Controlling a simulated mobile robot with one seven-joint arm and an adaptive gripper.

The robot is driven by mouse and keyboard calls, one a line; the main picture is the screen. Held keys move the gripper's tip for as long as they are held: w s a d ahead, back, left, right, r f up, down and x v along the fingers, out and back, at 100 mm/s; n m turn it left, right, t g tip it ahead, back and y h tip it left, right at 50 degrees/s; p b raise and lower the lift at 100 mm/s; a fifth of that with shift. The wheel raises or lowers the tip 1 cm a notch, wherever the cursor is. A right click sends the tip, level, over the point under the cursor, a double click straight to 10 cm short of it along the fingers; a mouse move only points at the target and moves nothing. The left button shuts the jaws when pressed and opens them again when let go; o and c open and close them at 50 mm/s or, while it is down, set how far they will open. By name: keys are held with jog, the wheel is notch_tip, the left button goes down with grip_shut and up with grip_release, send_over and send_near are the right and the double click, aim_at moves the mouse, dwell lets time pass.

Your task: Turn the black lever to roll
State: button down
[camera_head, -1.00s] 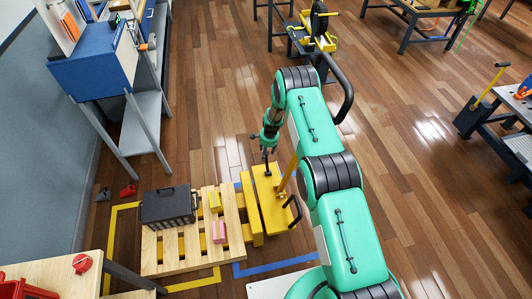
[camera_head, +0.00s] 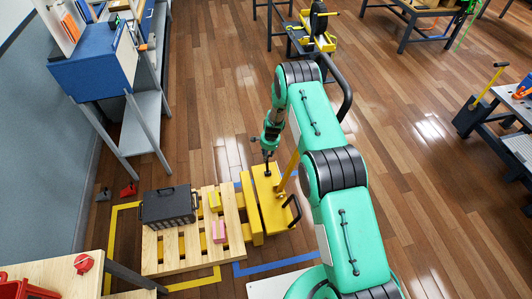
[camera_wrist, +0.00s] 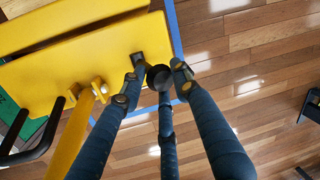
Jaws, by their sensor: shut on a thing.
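The black lever stands on top of the yellow pallet truck (camera_head: 262,181), whose flat yellow top also fills the upper left of the wrist view (camera_wrist: 75,62). In the wrist view the lever's round black knob (camera_wrist: 158,77) sits between my dark blue fingers. My gripper (camera_head: 267,155) points down over the truck's top in the head view and is shut on the black lever. The lever's lower part is small and partly hidden by the fingers, so its exact angle is hard to tell.
A yellow tiller with a black loop handle (camera_head: 292,210) rises close to my gripper. The truck stands beside a wooden pallet (camera_head: 233,228) carrying a black crate (camera_head: 168,206) and small pink and yellow blocks. Blue and yellow tape marks the floor. Open wooden floor lies to the right.

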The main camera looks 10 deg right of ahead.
jog(key=shift+s+f, duration=0.15)
jog(key=shift+s, duration=2.3)
jog(key=c, duration=1.3)
grip_release()
jog(key=shift+w, duration=0.2)
jog(key=shift+r, duration=0.2)
notch_tip(320, 180, up, 12)
jog(key=s, duration=0.1)
jog(key=shift+s+d+f, duration=0.2)
jog(key=shift+s+d, duration=0.1)
jog(key=shift+d, duration=0.15)
